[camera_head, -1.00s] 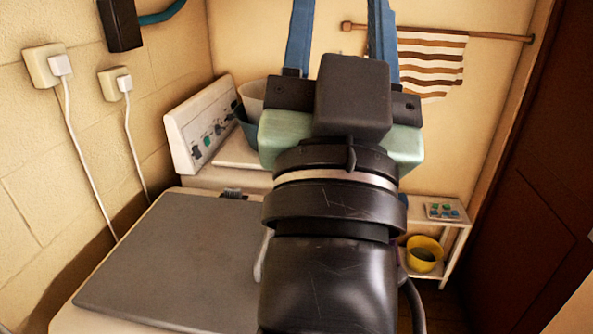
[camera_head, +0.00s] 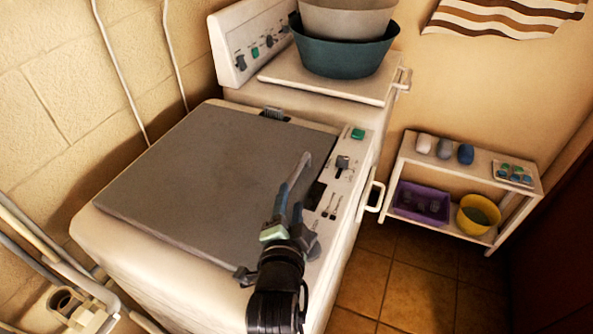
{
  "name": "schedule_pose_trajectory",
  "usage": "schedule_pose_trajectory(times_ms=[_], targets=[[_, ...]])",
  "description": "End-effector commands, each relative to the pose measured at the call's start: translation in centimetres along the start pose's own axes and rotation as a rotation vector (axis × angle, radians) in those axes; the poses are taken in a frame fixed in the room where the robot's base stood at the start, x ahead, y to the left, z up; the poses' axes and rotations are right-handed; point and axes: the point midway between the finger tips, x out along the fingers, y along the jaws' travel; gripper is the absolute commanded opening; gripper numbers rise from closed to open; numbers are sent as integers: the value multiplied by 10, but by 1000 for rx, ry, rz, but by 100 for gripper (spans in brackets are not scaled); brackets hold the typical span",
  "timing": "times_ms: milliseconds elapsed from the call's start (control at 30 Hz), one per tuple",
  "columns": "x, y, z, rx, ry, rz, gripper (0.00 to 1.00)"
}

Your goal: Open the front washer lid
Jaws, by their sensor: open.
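The front washer (camera_head: 150,260) is a white machine with a flat grey lid (camera_head: 210,170) on top. The lid lies closed and flat. The fingers are apart. I cannot tell whether they touch the bar or straddle it.
A control strip (camera_head: 338,185) with a green button and switches runs along the washer's right side, with a white side handle (camera_head: 374,194). A second white machine (camera_head: 330,82) behind bears stacked basins (camera_head: 345,55). A low shelf (camera_head: 420,160) stands right. Tiled floor (camera_head: 395,280) is open between.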

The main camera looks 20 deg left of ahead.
Motion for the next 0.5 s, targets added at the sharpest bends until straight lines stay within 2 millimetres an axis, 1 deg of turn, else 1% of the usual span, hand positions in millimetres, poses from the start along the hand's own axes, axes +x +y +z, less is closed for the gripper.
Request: schedule_pose_trajectory(times_ms=[33,100,500], targets=[[9,-2,-1,0,1,-1,50],[21,-2,-1,0,1,-1,50],[79,-2,-2,-1,1,-2,50]])
